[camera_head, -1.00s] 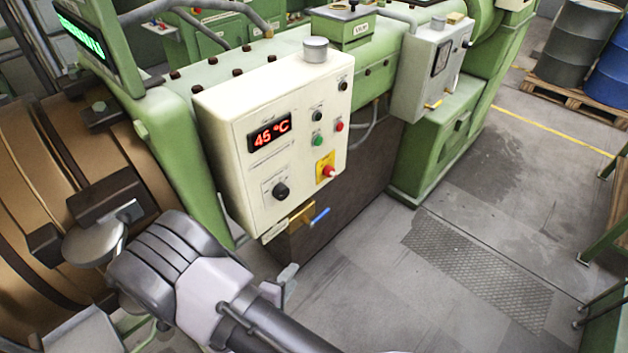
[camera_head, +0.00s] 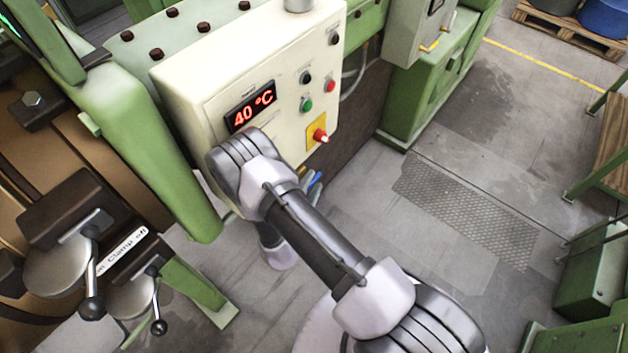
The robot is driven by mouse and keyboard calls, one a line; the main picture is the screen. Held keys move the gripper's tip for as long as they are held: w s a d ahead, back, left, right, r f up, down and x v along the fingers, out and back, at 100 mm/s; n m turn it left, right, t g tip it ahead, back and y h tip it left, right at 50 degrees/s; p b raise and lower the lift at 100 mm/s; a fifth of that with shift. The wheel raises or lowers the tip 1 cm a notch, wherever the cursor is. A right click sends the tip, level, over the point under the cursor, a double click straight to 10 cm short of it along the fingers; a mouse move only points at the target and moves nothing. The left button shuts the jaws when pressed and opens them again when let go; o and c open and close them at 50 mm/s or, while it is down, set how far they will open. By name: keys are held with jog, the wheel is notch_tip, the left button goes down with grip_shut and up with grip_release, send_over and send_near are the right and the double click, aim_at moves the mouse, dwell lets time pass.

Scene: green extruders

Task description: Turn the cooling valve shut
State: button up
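The cooling valve's blue lever (camera_head: 315,180) shows in the head view below the cream control box. Only a small part of the brass valve body (camera_head: 302,171) shows beside it; my arm covers the rest. The display (camera_head: 251,107) on the box reads 40 °C. My arm crosses in front of the box's lower left corner and bends down behind its own link. My gripper is mostly or wholly hidden behind the arm. A small pale grey piece touches or overlaps the lever's lower end; I cannot tell whether it is a fingertip, nor whether the gripper holds the lever.
The cream control box (camera_head: 215,80) carries knobs, buttons and a red switch (camera_head: 320,135) on a yellow plate. Clamp levers with black knobs (camera_head: 91,308) stand at lower left. A green machine leg (camera_head: 205,295) is near my arm. The floor (camera_head: 345,215) to the right is clear.

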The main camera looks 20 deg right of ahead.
jog(key=shift+x, duration=0.75)
grip_shut()
dwell(0.9)
